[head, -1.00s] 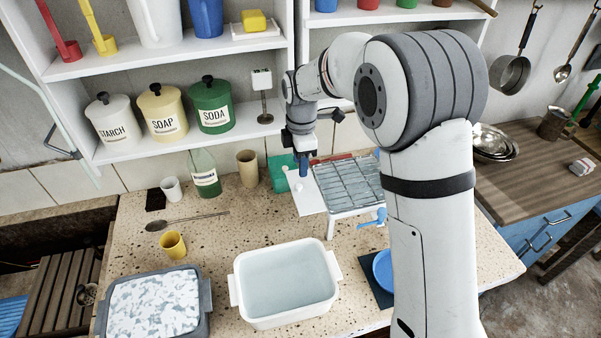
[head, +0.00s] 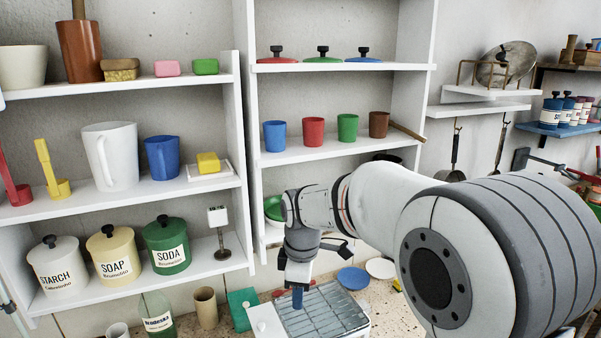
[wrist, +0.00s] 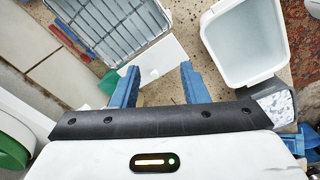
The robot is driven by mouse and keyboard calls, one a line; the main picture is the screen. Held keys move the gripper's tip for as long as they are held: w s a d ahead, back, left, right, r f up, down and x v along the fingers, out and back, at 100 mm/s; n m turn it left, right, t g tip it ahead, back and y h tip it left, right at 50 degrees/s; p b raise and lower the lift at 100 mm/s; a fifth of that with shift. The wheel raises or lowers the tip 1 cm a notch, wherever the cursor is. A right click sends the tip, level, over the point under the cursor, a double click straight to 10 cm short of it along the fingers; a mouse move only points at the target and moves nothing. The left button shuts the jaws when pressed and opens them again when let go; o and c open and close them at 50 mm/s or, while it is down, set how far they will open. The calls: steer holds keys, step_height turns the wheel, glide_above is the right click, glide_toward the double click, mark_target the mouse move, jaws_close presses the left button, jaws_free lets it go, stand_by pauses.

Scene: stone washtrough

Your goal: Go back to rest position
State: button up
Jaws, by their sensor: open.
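My gripper (wrist: 157,88) shows in the wrist view with its two blue fingers apart and nothing between them. In the head view my gripper (head: 297,298) points down in front of the shelves, at the left end of a wire rack (head: 335,312). The rack also shows at the upper left of the wrist view (wrist: 112,22). A white board (wrist: 165,62) lies beyond the fingertips, with a small pale thing on it. My arm reaches in from the right and hides part of the shelves and the counter.
A white basin (wrist: 245,45) of water stands right of the fingers in the wrist view. Shelves hold starch (head: 58,264), soap (head: 115,254) and soda (head: 166,246) canisters, jugs and several coloured cups. A green bottle (head: 157,312) and a tan cup (head: 205,307) stand left of my gripper.

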steer(key=s+d+r+m+t, duration=0.1)
steer(key=s+d+m, duration=0.6)
steer(key=s, duration=0.3)
steer(key=s+d+r+m+t, duration=0.1)
steer(key=s+d+m, duration=0.7)
steer(key=s, duration=0.3)
steer(key=shift+r+m+t, duration=0.2)
steer(key=shift+m+t, duration=0.1)
steer(key=shift+m, duration=0.5)
steer(key=shift+d, duration=0.15)
steer(key=shift+s+d, duration=0.2)
steer(key=shift+d, duration=0.15)
